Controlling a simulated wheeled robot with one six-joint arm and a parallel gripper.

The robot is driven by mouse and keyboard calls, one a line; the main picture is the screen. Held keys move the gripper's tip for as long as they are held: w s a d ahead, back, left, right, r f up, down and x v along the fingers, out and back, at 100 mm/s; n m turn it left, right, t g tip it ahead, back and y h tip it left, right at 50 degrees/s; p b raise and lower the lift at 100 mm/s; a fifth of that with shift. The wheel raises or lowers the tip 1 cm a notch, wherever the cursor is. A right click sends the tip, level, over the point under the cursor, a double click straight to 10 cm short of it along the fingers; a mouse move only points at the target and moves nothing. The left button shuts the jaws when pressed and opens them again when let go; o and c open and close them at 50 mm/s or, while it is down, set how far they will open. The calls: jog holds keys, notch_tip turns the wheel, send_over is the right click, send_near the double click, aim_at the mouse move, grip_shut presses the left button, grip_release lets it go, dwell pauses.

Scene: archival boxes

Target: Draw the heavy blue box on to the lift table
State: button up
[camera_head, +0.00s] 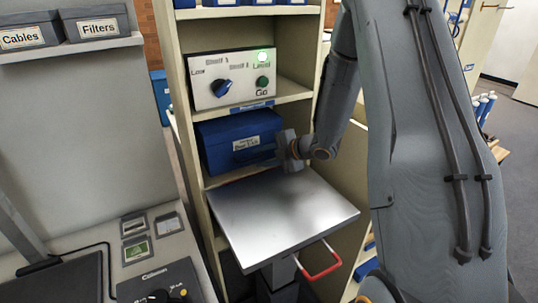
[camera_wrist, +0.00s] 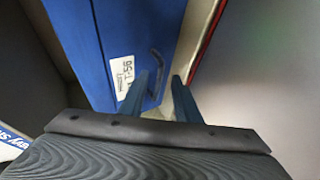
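The blue box (camera_head: 222,140) sits on a shelf of the cream rack, with a white label on its front. In the wrist view the blue box (camera_wrist: 88,45) shows its label and a dark curved handle (camera_wrist: 157,66). My gripper (camera_head: 268,158) is at the box's front, at its right side. In the wrist view my gripper (camera_wrist: 160,76) has its two fingers apart, with the handle's end between or just beyond the tips. I cannot tell whether they touch it. The lift table (camera_head: 280,218) has a bare grey top, in front of and just below the box's shelf.
A control panel (camera_head: 232,78) with a blue knob, a green button and a lit green lamp is above the box. A red handle (camera_head: 320,264) sticks out under the lift table's front edge. A desk (camera_head: 165,248) with a device stands at left.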

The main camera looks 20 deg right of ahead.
jog(key=shift+w+a+f, duration=0.15)
jog(key=shift+w, duration=0.1)
jog(key=shift+c, duration=0.5)
grip_shut()
dwell(0.9)
